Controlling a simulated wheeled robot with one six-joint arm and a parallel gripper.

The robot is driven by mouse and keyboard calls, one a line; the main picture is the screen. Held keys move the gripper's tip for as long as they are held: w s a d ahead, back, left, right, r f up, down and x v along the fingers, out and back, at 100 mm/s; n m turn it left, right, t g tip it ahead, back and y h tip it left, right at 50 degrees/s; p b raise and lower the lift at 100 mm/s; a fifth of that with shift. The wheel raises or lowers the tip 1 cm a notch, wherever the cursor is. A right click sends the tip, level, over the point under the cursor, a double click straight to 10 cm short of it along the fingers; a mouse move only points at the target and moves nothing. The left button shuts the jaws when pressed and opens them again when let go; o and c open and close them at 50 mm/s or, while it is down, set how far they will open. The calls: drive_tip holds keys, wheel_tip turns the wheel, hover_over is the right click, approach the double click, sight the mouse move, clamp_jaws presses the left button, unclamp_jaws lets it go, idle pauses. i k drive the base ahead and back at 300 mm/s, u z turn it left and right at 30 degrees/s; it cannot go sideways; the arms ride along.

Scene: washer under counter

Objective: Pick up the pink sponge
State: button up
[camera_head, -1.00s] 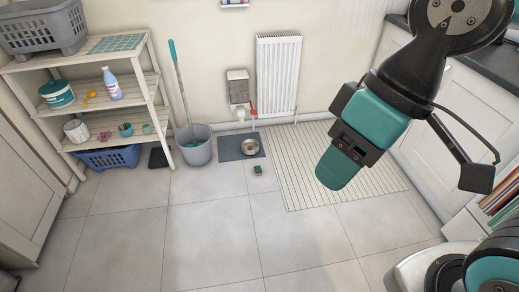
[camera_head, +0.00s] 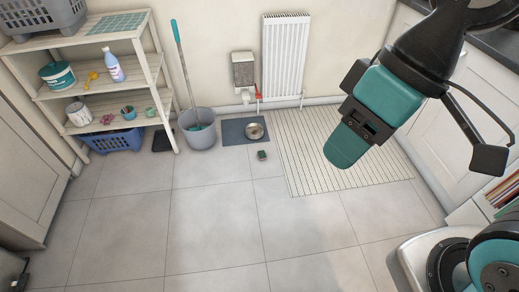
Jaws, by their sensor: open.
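A small pink item (camera_head: 107,119) lies on the lower board of the shelf unit at the left; it is the only clearly pink thing, but too small to tell whether it is a sponge. A small dark green block (camera_head: 262,155) lies on the floor in front of the grey mat; its exact kind is unclear. My gripper (camera_head: 345,147), with teal fingers, hangs over the striped rug at right of centre. It is open, holds nothing visible, and is well apart from both items.
The white shelf unit (camera_head: 97,87) holds tubs, a bottle and a basket. A grey mop bucket (camera_head: 198,133) stands beside it. A metal bowl (camera_head: 255,131) is on the grey mat (camera_head: 233,131). The tiled floor in front is clear. White cabinets (camera_head: 427,110) stand at right.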

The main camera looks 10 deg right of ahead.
sight(262, 156)
drive_tip(key=u, duration=0.45)
drive_tip(key=i, duration=0.85)
drive_tip(key=u, duration=0.4)
drive_tip(key=i, duration=0.85)
drive_tip(key=z, duration=0.75)
drive_tip(key=i, duration=0.9)
drive_tip(key=z, duration=0.7)
